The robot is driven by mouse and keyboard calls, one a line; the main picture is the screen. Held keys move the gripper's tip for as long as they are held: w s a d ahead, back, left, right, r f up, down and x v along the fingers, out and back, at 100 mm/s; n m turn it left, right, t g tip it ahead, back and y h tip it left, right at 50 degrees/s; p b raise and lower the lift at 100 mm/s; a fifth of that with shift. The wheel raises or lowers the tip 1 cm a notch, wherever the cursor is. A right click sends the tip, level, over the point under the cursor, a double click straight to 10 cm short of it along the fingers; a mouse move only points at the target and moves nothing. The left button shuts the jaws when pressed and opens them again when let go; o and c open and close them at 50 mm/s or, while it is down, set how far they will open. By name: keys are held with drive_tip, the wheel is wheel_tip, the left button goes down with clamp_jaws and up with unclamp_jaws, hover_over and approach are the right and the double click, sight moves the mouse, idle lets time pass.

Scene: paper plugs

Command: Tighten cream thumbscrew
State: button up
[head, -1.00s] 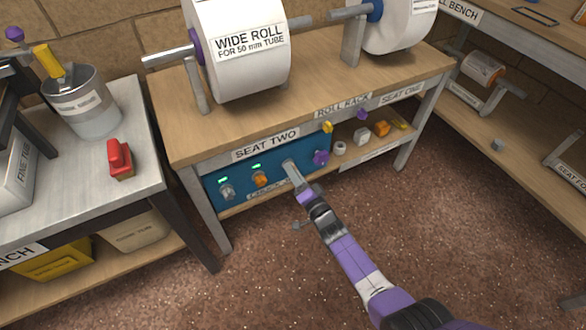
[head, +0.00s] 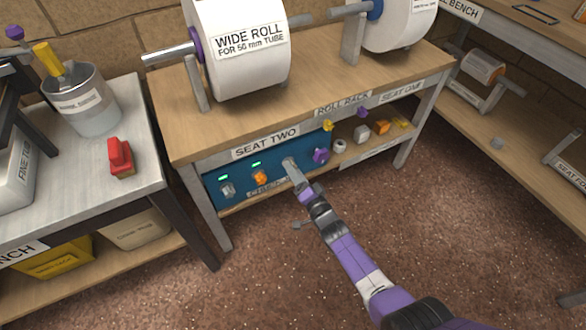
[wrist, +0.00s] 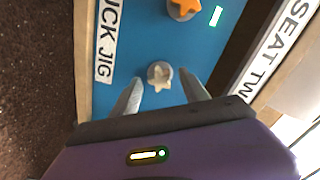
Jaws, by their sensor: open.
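The cream thumbscrew (wrist: 160,76) is a star-shaped knob on a round grey base, set in the blue panel (wrist: 140,40) marked as a jig. In the wrist view it lies just beyond and between my fingertips. My gripper (wrist: 162,90) is open, one finger on either side and slightly short of the knob, with nothing held. In the head view my gripper (head: 293,170) reaches the right part of the blue panel (head: 240,172), and the cream thumbscrew is mostly hidden by the fingers there.
An orange thumbscrew (wrist: 184,7) sits beside it with a lit green lamp (wrist: 216,16). A grey thumbscrew (head: 227,189) is farther left and a purple knob (head: 320,156) is to the right. The bench top (head: 300,85) overhangs the panel. Open floor lies in front.

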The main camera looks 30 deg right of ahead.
drive_tip(key=s+p, duration=0.1)
drive_tip(key=s, duration=0.2)
drive_tip(key=shift+s+p, duration=0.3)
drive_tip(key=shift+p, duration=0.1)
drive_tip(key=n+b, duration=0.4)
drive_tip(key=n, duration=0.8)
drive_tip(key=shift+w, duration=0.1)
drive_tip(key=shift+w+b, duration=1.05)
drive_tip(key=shift+w, duration=0.9)
